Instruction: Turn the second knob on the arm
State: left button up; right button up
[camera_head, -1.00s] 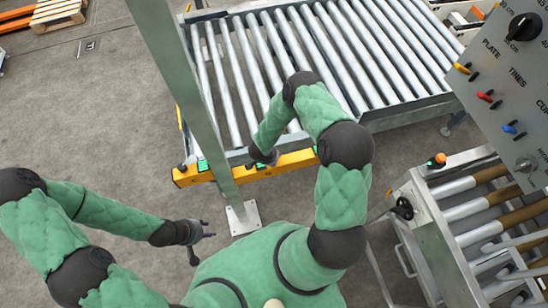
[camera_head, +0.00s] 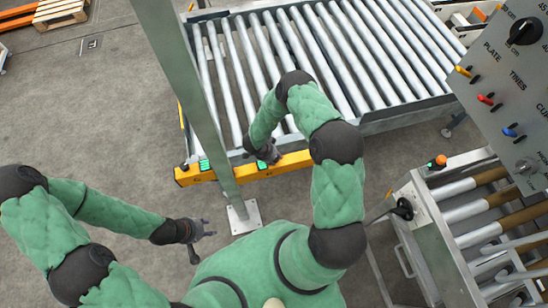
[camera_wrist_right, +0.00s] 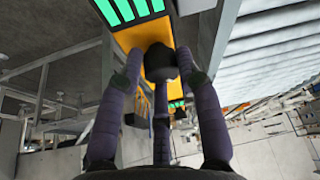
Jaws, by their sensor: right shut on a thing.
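The arm is a yellow bar (camera_head: 225,172) along the near edge of the roller conveyor. A small dark knob (camera_head: 184,166) sits at its left end, beside a green panel (camera_head: 204,165). My right gripper (camera_head: 266,155) is over the bar, near a second green panel (camera_head: 262,165). In the right wrist view my right gripper (camera_wrist_right: 160,75) has its fingers closed around a black knob (camera_wrist_right: 160,58) on the yellow surface, below a large green panel (camera_wrist_right: 128,8). The gripper hides this knob in the head view. My left gripper (camera_head: 202,231) is empty, with fingers apart, over the floor.
The roller conveyor (camera_head: 300,60) lies behind the bar. A grey post (camera_head: 185,80) stands left of my right arm. A control panel (camera_head: 505,90) with switches and a second roller unit (camera_head: 440,210) are on the right. The floor at left is open.

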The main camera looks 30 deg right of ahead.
jog(key=shift+w+d+r, duration=0.3)
jog(key=shift+w+d, duration=0.05)
jog(key=shift+w, duration=0.15)
jog(key=o, duration=1.1)
jog(key=shift+s+f, duration=0.1)
jog(key=shift+s, duration=0.05)
jog(key=shift+s+a+f, duration=0.1)
jog(key=shift+s+a, duration=0.05)
jog(key=v, duration=1.2)
